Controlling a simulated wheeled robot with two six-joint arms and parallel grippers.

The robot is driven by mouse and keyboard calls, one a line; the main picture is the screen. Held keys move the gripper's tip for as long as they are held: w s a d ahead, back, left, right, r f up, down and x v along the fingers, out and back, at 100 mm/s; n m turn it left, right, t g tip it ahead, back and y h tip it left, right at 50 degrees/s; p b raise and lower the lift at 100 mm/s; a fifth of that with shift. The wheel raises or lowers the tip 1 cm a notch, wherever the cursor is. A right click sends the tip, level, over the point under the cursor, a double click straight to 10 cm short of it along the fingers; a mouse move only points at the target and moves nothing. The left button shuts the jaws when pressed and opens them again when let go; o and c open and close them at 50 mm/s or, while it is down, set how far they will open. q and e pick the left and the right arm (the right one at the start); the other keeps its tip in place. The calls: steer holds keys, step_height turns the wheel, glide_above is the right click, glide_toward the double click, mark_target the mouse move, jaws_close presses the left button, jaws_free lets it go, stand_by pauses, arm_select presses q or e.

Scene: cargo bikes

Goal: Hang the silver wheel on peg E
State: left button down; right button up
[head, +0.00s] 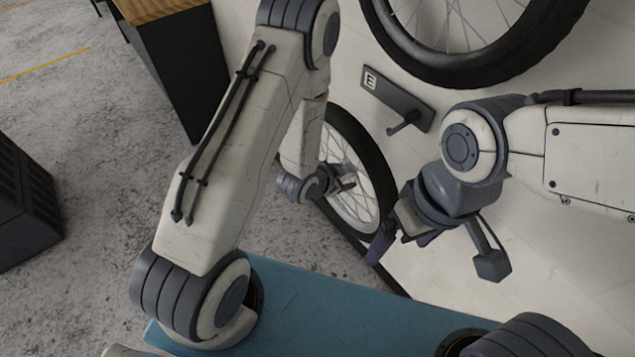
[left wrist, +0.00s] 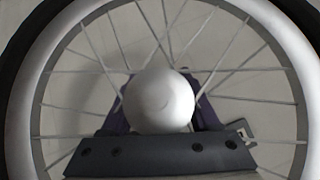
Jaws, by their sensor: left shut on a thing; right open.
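The silver wheel (head: 378,163) has a black tyre, a pale rim and thin spokes. It stands near upright beside the white wall panel, below and left of peg E. My left gripper (head: 343,184) is shut on its hub. In the left wrist view the wheel (left wrist: 22,110) fills the frame, and the round hub sits between the purple fingers of the gripper (left wrist: 160,112). Peg E (head: 405,123) sticks out from a dark plate marked E and looks empty. My right gripper (head: 402,240) is open and empty, right of the wheel and below the peg.
Another wheel (head: 455,75) with a black tyre is on the panel (head: 490,270) above peg E. A wood-topped dark cabinet (head: 180,60) stands at the upper left, and a dark crate (head: 25,205) is on the left floor. The floor between them is clear.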

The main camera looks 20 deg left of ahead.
arm_select(q)
steer(key=w+d+f+m+h+b, duration=0.1)
steer(key=w+d+m+b, duration=0.1)
steer(key=w+d, duration=0.7)
steer(key=shift+d+f+g, duration=0.2)
steer(key=shift+d+g, duration=0.2)
steer(key=shift+d, duration=0.65)
arm_select(e)
steer(key=shift+a+f, duration=0.1)
steer(key=shift+f, duration=1.35)
arm_select(q)
steer(key=shift+c, duration=0.2)
jaws_free()
steer(key=b+v, duration=0.2)
steer(key=v, duration=0.8)
steer(key=shift+a, duration=0.3)
arm_select(e)
steer(key=shift+f, duration=0.85)
